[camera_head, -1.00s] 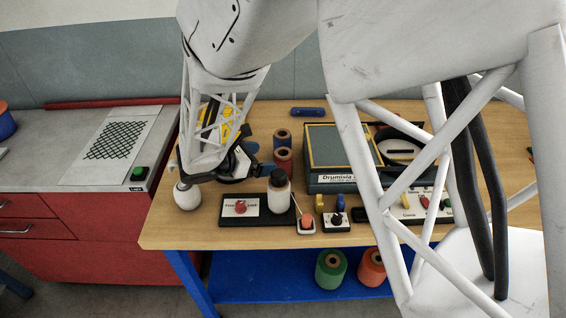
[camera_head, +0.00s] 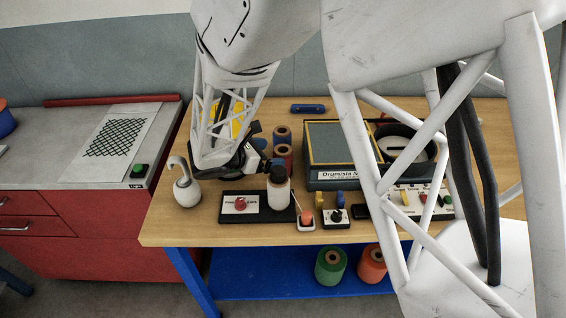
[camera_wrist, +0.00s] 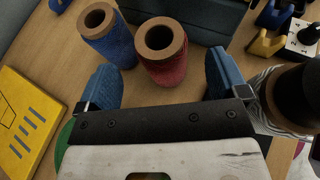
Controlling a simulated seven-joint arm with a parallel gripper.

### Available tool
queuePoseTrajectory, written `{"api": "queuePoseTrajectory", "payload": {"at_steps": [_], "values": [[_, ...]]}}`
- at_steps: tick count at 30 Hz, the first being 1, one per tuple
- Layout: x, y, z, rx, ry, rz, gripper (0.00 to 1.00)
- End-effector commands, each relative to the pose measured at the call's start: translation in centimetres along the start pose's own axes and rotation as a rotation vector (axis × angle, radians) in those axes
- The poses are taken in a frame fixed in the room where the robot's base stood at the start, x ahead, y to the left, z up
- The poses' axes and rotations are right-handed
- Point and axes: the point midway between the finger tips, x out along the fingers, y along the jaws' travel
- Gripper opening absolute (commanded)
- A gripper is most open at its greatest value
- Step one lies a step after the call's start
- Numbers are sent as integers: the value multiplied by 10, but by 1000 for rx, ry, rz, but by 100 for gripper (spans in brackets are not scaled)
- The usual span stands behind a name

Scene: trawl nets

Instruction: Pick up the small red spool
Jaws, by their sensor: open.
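The small red spool (camera_wrist: 164,55) stands upright on the wooden table, with a brown core ring on top. In the head view the red spool (camera_head: 284,151) shows partly behind my gripper. A small blue spool (camera_wrist: 108,38) stands just left of it in the wrist view and behind it in the head view (camera_head: 282,134). My gripper (camera_wrist: 158,84) is open, its two blue fingertips wide apart. The red spool is ahead of the gap between them, with no contact visible. My gripper (camera_head: 272,166) also shows in the head view, left of the red spool.
A dark boxed machine (camera_head: 340,150) stands to the right. A white hooked object (camera_head: 187,190) is at the left. Button boxes line the front. Larger green (camera_head: 331,267) and orange spools are on the lower shelf.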

Motion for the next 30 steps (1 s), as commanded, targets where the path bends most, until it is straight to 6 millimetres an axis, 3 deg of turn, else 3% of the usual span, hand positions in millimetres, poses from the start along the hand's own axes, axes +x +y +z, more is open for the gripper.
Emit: {"api": "queuePoseTrajectory", "payload": {"at_steps": [16, 30], "values": [[46, -1, 4, 0, 0, -2, 92], [50, -1, 4, 0, 0, -1, 92]]}}
